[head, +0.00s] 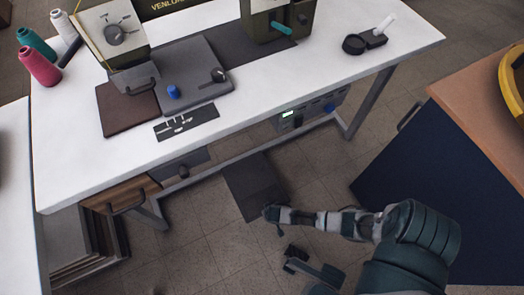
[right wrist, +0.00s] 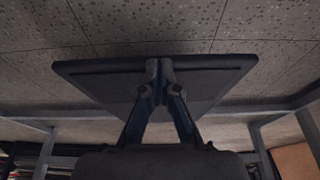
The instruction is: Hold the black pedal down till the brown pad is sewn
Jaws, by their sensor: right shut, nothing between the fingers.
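The black pedal (head: 252,180) is a dark flat plate on the floor under the white table. My right gripper (head: 267,212) is at the pedal's near right edge. The brown pad (head: 128,107) lies flat on the table, at the left by the sewing machine (head: 118,38). Any stitches on it are too small to see.
The white table (head: 330,70) stands over the pedal, with legs and a low crossbar. A control box (head: 310,112) with a green display hangs under it. Thread spools (head: 38,66) stand at the left. A dark blue panel (head: 420,190) is at the right.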

